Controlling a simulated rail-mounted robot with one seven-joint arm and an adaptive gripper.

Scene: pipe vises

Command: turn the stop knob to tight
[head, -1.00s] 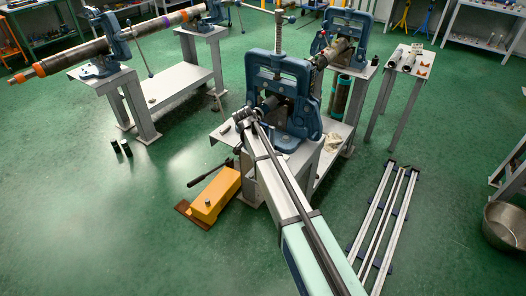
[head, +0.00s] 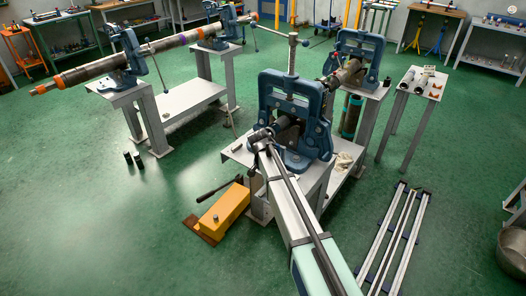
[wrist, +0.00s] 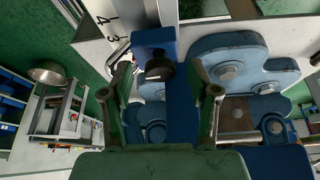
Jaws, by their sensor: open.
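The black stop knob (wrist: 160,68) sits on a blue block (wrist: 154,42) beside a white scale marked 3 and 4 in the wrist view. My gripper (wrist: 162,80) is open, with one finger on each side of the knob; contact cannot be made out. In the head view my gripper (head: 261,136) is at the front left of the near blue pipe vise (head: 296,103), and the knob cannot be picked out there. Blue vise parts (wrist: 229,72) with bolts lie close to the right finger in the wrist view.
The near vise stands on a grey bench (head: 238,152). A yellow box (head: 224,209) with a lever is on the floor left of my arm. Rails (head: 397,235) lie at right. A long pipe (head: 180,42) crosses at the back left. The floor at left is mostly clear.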

